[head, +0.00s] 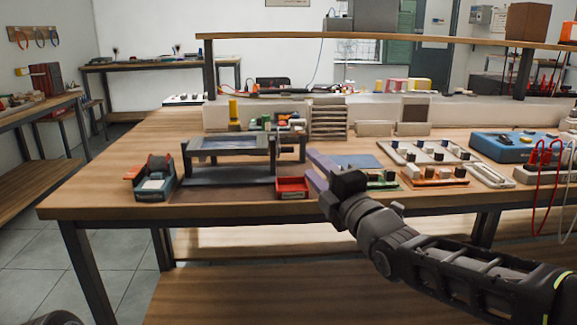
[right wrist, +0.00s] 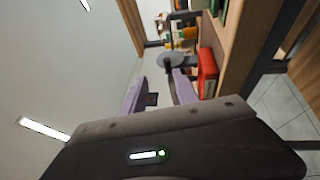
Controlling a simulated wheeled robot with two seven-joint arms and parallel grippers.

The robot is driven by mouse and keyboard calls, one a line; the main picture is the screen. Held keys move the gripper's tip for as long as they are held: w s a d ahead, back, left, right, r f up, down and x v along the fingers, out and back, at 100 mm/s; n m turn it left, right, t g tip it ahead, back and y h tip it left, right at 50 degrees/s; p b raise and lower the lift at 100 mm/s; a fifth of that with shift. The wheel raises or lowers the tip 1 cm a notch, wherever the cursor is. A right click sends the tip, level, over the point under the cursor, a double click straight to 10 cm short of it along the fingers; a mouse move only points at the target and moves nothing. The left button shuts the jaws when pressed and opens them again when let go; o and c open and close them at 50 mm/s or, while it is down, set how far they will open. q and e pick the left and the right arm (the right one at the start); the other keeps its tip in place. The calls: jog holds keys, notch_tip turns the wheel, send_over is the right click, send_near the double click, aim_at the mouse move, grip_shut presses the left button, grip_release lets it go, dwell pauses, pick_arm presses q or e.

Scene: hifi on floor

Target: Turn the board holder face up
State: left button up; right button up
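The board holder (head: 228,180) stands on the workbench left of centre in the head view. It is a dark frame with a grey-blue panel (head: 228,143) held level between two uprights; I cannot tell which face is up. My right gripper (head: 316,165) is just right of the holder, its purple fingers pointing toward the holder's right end. In the right wrist view its fingers (right wrist: 160,82) are apart with nothing held between them. A grey disc (right wrist: 172,59), probably part of the holder, shows beyond the fingertips. My left gripper is not in view.
A soldering-iron stand (head: 153,182) is left of the holder. Circuit boards (head: 430,152) and a blue instrument (head: 505,146) fill the right side. Small drawers (head: 328,120) and parts stand behind.

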aim_at(292, 151)
jog(key=shift+w+a+f+b, duration=0.25)
jog(key=shift+w+f, duration=0.2)
jog(key=shift+f, duration=0.3)
jog(key=shift+w, duration=0.1)
jog(key=x, duration=0.7)
jog(key=shift+w+a+r+b, duration=0.1)
jog(key=shift+w+r+b, duration=0.05)
jog(key=shift+w+b, duration=0.2)
jog(key=shift+s, duration=0.1)
jog(key=shift+c, duration=0.2)
grip_shut()
dwell(0.6)
